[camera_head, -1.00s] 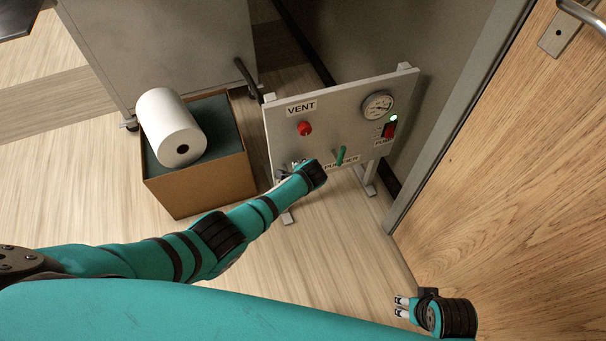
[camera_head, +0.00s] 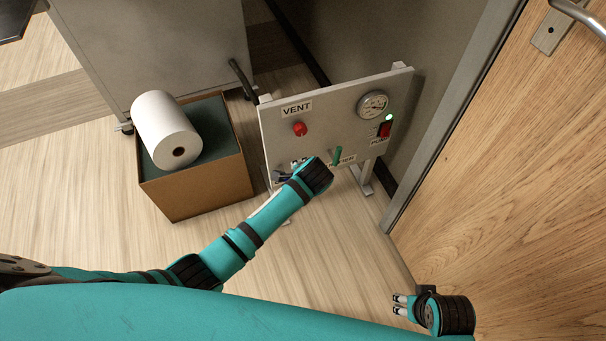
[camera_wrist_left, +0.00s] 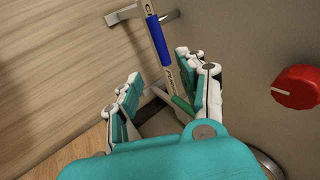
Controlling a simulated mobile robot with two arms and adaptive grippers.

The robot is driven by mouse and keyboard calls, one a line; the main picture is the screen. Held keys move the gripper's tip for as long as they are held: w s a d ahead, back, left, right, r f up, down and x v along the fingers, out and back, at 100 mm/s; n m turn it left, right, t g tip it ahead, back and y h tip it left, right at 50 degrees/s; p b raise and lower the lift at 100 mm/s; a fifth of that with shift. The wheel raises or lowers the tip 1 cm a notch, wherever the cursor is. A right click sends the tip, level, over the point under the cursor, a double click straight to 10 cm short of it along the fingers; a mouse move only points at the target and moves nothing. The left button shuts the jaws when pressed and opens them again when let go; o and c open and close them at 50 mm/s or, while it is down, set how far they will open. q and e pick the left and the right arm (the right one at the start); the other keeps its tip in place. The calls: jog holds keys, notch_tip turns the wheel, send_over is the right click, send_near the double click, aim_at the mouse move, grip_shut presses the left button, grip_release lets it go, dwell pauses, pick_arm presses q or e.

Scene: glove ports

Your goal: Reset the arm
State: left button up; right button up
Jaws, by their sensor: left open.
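A light grey panel (camera_head: 330,120) stands on feet by the cabinet. It carries a red VENT knob (camera_head: 299,129), a green lever (camera_head: 337,155) above a partly hidden label, a gauge (camera_head: 373,104) and a red PUMP switch (camera_head: 385,129) with a lit green lamp. My left gripper (camera_head: 284,172) is at the panel's lower left, partly hidden by its wrist. My right gripper (camera_head: 398,303) hangs near the door, seemingly empty.
A cardboard box (camera_head: 200,190) with a white roll (camera_head: 165,130) on top stands left of the panel. A grey cabinet (camera_head: 160,50) on casters is behind it. A wooden door (camera_head: 500,160) closes off the right. The floor (camera_head: 330,250) in front of the panel is clear.

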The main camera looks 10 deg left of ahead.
pick_arm(q)
jog(key=shift+s+r, duration=0.2)
jog(key=shift+r, duration=0.05)
jog(key=shift+d, duration=0.1)
dwell(0.3)
